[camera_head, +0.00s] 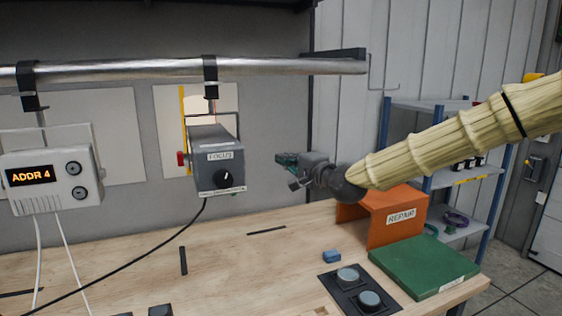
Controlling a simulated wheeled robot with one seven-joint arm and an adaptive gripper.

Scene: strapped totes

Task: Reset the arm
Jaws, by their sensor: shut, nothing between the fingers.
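My gripper (287,158) is at the end of my arm, which comes in from the right edge in a ribbed, pale yellow cover. It is shut and empty. It hangs in the air above the wooden workbench (225,262), to the right of the grey FOCUS box (218,160) and apart from it. The orange REPAIR stand (402,215) is below and to the right of it, partly behind my wrist.
A metal rail (130,70) runs above the bench. A white ADDR 4 unit (50,180) hangs at left. A blue block (332,256), a two-button black panel (343,289) and a green plate (425,265) are on the bench. A shelf rack (445,180) stands behind at right.

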